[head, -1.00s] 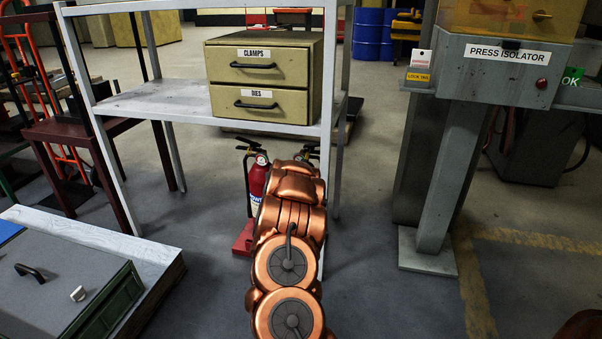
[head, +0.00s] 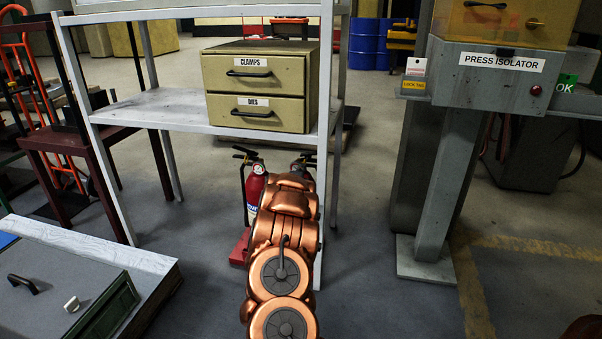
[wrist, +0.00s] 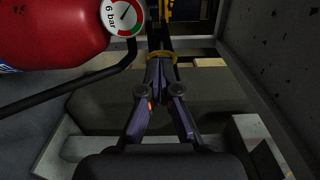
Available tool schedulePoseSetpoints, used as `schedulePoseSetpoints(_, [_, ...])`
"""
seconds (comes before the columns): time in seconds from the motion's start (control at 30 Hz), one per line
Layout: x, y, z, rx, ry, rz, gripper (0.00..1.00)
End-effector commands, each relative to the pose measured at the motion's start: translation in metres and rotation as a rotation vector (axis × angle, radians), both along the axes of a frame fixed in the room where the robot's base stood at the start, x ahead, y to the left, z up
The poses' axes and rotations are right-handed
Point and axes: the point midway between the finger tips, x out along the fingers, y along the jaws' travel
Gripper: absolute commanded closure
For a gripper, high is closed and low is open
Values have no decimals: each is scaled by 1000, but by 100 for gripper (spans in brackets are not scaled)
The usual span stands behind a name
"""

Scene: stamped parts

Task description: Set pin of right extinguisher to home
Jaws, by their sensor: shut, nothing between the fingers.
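In the head view the left extinguisher (head: 254,194) is red with a black handle and stands on a red base. The right extinguisher shows only its black handle (head: 303,163); my copper arm hides its body. In the wrist view a red extinguisher body (wrist: 50,32) with a "6 bar" gauge (wrist: 123,17) and a black hose fills the upper left; I cannot tell which extinguisher it is. My gripper (wrist: 164,80) is shut and empty. Its tips are close to a yellow ring-like part (wrist: 160,56), perhaps the pin; I cannot tell if they touch.
A grey shelf frame (head: 155,106) with a drawer cabinet (head: 255,85) stands over the extinguishers; its leg is just right of my arm. A press isolator (head: 500,75) on a post stands at right. The floor between them is clear.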

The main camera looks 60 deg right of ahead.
Motion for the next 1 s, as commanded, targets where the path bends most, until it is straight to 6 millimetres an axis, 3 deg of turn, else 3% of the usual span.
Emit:
schedulePoseSetpoints(0.2, [5, -14, 1, -4, 1, 0, 100])
schedulePoseSetpoints(0.6, [5, -15, 0, -2, 2, 0, 100])
schedulePoseSetpoints(1.0, [-1, 10, -1, 2, 2, 1, 100])
